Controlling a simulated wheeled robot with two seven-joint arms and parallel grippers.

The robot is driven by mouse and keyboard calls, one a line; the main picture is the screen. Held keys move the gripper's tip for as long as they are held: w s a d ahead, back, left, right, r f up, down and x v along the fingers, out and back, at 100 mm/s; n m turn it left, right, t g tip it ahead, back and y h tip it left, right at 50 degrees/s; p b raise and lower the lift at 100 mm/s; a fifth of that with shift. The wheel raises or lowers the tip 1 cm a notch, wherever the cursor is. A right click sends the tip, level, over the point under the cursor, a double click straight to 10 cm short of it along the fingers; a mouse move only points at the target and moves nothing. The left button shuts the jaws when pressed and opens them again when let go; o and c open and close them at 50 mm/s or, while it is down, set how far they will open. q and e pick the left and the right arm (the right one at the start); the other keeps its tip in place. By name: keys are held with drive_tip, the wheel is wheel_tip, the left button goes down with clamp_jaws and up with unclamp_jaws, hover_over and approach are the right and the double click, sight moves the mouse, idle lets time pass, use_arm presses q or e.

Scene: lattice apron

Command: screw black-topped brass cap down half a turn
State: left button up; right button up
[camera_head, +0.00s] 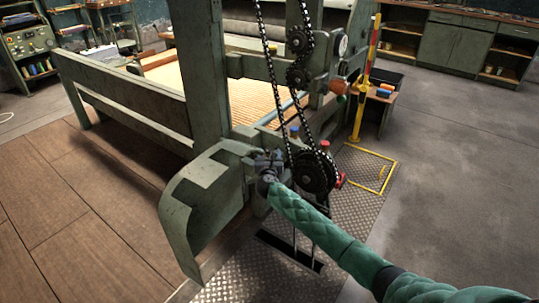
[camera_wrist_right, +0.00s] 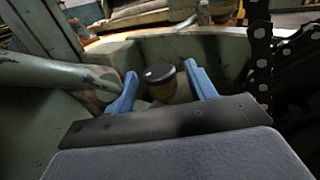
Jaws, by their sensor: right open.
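The black-topped brass cap (camera_wrist_right: 160,82) shows in the right wrist view, upright, with a dark round top over a brownish-gold side. My right gripper (camera_wrist_right: 163,77) has its two blue fingers spread, one on each side of the cap, with a visible gap at both sides. The cap's lower part is partly hidden by the gripper's dark front edge. In the head view my right gripper (camera_head: 262,167) is at the green machine's near corner, behind a curved guard, and I cannot make out the cap there. My left gripper is not in view.
A chain and sprockets (camera_head: 316,172) run close to the right of my gripper. A curved green guard (camera_head: 195,205) stands to its left. A red-topped part (camera_head: 325,146) and a blue-topped part (camera_head: 294,132) sit beyond. A pale green bar (camera_wrist_right: 50,72) lies left of the fingers.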

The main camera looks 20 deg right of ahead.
drive_tip(key=c, duration=1)
drive_tip(key=shift+a+r+m+h, duration=0.1)
drive_tip(key=shift+a+m+h, duration=0.1)
drive_tip(key=shift+m+h, duration=0.35)
drive_tip(key=shift+w+m+g+h+p, duration=0.1)
drive_tip(key=shift+m+g+h+p, duration=0.3)
drive_tip(key=shift+m+g+h, duration=0.55)
drive_tip(key=shift+a+h, duration=0.1)
drive_tip(key=shift+h, duration=0.5)
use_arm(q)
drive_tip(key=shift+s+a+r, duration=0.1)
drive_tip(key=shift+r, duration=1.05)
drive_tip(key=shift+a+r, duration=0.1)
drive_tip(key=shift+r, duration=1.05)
use_arm(e)
drive_tip(key=shift+m+g+h, duration=0.8)
drive_tip(key=shift+g+h, duration=0.05)
drive_tip(key=shift+h, duration=0.15)
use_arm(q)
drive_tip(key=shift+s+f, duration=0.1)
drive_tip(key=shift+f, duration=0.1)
use_arm(e)
drive_tip(key=o, duration=1)
